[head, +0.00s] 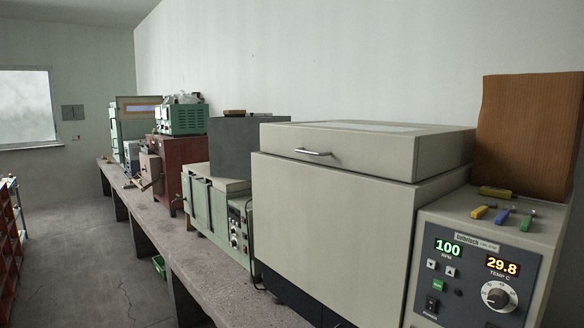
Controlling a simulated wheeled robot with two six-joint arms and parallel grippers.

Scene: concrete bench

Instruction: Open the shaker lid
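The shaker (330,225) is a large beige box on the concrete bench, close in front of me at the right. Its lid (375,150) is shut, with a pale window strip (365,127) on top. A silver bar handle (314,153) is on the lid's front face. The control panel (470,275) at the right reads 100 RPM and 29.8 TEMP C, with buttons and a round knob (499,295). Neither of my grippers is in view.
Small yellow, blue and green-handled tools (503,216) lie on the panel housing, before a brown block (528,135). A green instrument (215,210) and a dark grey box (240,148) stand left of the shaker.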

